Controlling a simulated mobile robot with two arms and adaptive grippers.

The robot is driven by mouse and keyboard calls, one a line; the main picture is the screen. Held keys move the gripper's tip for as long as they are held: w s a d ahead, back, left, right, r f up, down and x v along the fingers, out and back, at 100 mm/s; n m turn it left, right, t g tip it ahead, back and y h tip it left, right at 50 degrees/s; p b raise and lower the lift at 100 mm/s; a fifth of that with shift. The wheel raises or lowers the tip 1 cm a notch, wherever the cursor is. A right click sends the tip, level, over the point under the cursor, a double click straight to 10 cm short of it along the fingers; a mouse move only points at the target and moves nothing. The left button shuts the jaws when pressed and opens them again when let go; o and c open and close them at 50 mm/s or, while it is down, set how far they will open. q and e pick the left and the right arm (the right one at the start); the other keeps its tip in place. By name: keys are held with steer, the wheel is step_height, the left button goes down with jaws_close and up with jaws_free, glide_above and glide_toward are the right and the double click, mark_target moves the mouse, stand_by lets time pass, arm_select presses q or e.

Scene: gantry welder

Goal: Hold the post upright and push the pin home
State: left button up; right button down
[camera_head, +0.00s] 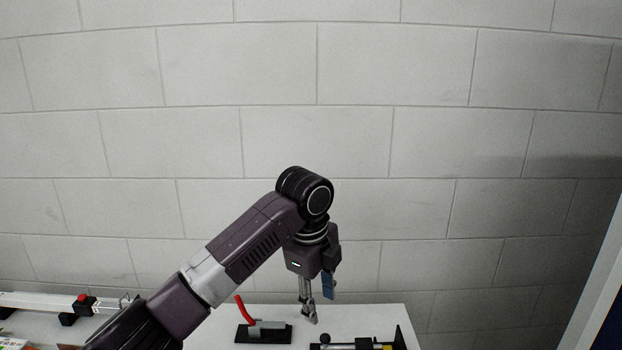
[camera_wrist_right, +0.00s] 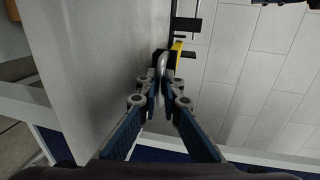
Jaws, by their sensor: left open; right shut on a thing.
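My left gripper (camera_head: 309,312) hangs pointing down over the white table; it is open and nothing shows between its fingers. Below and left of it is a black base with a grey block (camera_head: 270,326) and a red handle (camera_head: 240,308) that leans left. In the right wrist view my right gripper (camera_wrist_right: 161,84) is shut on a curved shiny metal piece (camera_wrist_right: 164,62), which looks like the pin's loop. A yellow part (camera_wrist_right: 177,50) and a black bar (camera_wrist_right: 187,24) stand just beyond it. I cannot tell which part is the post, nor how deep the pin sits.
A black fixture with a round knob (camera_head: 353,339) lies at the table's front right. A white beam (camera_head: 40,302) with a red button (camera_head: 82,297) lies at the left. The white table (camera_head: 375,312) is bare behind the fixtures, and a grey block wall (camera_head: 300,140) closes the back.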

steer(key=shift+g, duration=0.3)
steer(key=r+p, duration=0.2)
steer(key=p, duration=0.1)
steer(key=r+p, duration=0.2)
steer(key=p, duration=0.1)
steer(key=r+p, duration=0.2)
steer(key=p, duration=0.1)
steer(key=shift+w, duration=0.3)
steer(key=shift+w+r+p, duration=0.2)
steer(key=shift+r+p, duration=0.65)
steer(key=shift+p, duration=1.2)
